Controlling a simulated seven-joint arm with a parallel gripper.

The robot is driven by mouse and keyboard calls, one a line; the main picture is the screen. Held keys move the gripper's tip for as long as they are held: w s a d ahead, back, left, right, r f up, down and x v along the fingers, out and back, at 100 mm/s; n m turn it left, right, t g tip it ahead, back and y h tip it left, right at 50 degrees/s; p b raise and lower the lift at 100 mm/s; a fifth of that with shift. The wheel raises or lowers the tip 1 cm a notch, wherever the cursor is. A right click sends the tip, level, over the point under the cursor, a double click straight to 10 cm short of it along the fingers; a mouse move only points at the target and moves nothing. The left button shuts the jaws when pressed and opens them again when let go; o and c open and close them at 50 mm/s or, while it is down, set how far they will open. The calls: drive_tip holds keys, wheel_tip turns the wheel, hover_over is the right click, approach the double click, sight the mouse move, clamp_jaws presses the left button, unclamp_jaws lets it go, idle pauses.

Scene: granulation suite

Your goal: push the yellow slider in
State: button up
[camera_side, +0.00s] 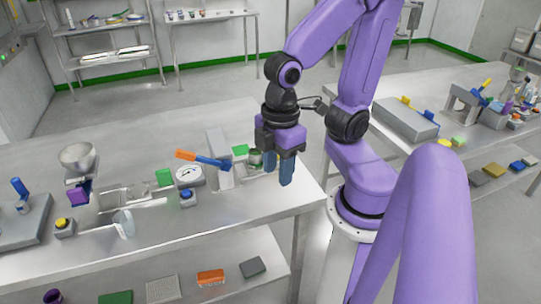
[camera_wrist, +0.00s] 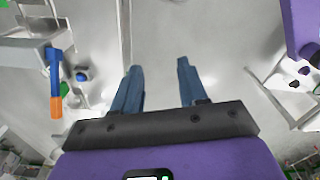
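A small yellow tab (camera_side: 406,101), which looks like the yellow slider, stands at the top edge of a low grey box (camera_side: 404,122) on the right-hand table. A blue tab (camera_side: 428,115) stands beside it on the same box. How far the yellow tab sticks out is too small to tell. My gripper (camera_side: 279,172) points down over the right end of the left-hand table, well apart from the tab. In the wrist view my gripper (camera_wrist: 160,66) has its two blue fingers spread with nothing between them. I cannot make out the yellow tab in the wrist view.
A lever with an orange end (camera_side: 186,155) and a dial (camera_side: 189,175) stand left of my gripper; the lever also shows in the wrist view (camera_wrist: 55,85). A yellow button (camera_side: 63,225) sits further left. Several small items crowd the right-hand table's far end. My arm's column stands between the tables.

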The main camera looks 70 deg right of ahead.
drive_tip(key=w+d+f+m, duration=0.2)
drive_tip(key=w+d, duration=1.1)
drive_tip(key=w, duration=0.1)
drive_tip(key=s+d+f+m, duration=0.1)
drive_tip(key=d+f, duration=0.2)
drive_tip(key=d, duration=1.7)
drive_tip(key=f, duration=1.6)
drive_tip(key=shift+s+a+f, duration=0.1)
drive_tip(key=shift+s+f, duration=0.1)
drive_tip(key=shift+f, duration=0.05)
clamp_jaws()
drive_tip(key=shift+w, duration=0.1)
